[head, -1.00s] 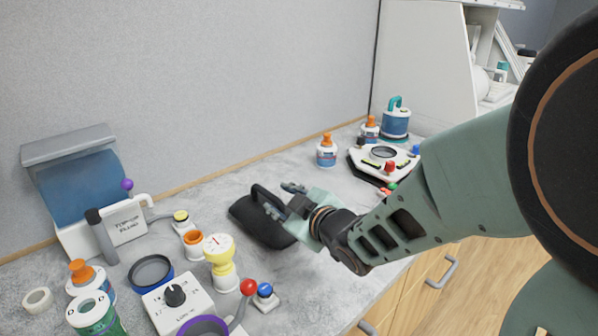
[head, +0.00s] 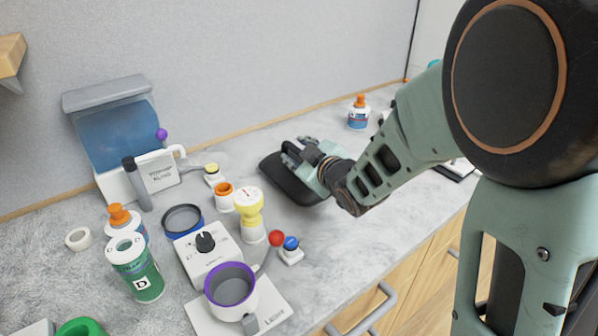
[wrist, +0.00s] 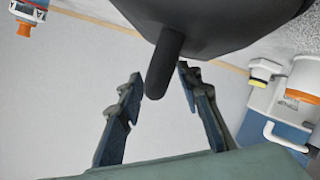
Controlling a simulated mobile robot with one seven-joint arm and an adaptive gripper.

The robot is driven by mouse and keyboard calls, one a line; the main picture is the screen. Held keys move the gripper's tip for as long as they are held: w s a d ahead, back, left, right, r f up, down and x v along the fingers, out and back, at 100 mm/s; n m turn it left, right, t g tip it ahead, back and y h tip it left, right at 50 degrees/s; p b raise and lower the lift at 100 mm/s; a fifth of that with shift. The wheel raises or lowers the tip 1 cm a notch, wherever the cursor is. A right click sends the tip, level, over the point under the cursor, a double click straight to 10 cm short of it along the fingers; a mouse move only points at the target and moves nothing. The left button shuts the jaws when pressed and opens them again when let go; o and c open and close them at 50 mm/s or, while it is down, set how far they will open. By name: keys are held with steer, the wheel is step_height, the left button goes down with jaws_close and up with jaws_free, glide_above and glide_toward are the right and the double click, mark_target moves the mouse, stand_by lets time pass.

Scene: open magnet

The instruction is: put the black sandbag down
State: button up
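The black sandbag (head: 287,184) lies on the grey marbled counter (head: 345,225), right of the yellow gauge. My gripper (head: 293,153) is over the bag's upper side and hides part of it, including most of its handle. In the wrist view the sandbag (wrist: 220,22) fills the top, and its handle sticks out toward the space between the fingers. The two fingers of my gripper (wrist: 158,84) stand apart on either side of the handle, with a gap visible at the left finger. Whether the right finger touches the handle is hard to tell.
A yellow gauge (head: 248,203), an orange-topped white cup (head: 224,197) and a red-and-blue-knobbed piece (head: 290,252) stand left of the bag. A white dial box (head: 207,255) is nearer. An orange-capped bottle (head: 358,115) stands behind.

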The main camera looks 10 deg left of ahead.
jaws_close()
steer(key=shift+w+r, duration=0.15)
steer(key=shift+r, duration=0.15)
